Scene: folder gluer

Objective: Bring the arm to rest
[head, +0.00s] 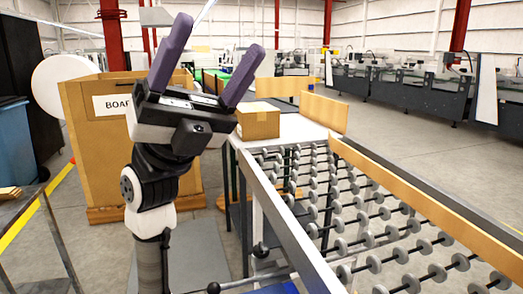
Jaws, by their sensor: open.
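My gripper (210,55) shows at the upper left of the head view, at the end of my raised arm. Its two purple fingers point up and are spread wide apart. Nothing is between them. My arm (152,185) stands upright below it, black and white. The gripper covers part of the large cardboard bin behind it.
A roller conveyor (370,215) with wooden side rails fills the right. A carton (258,121) sits on the white table (285,122) at its far end. A cardboard bin (90,150) marked "BOAR" stands behind my arm. A blue bin (14,140) is at far left.

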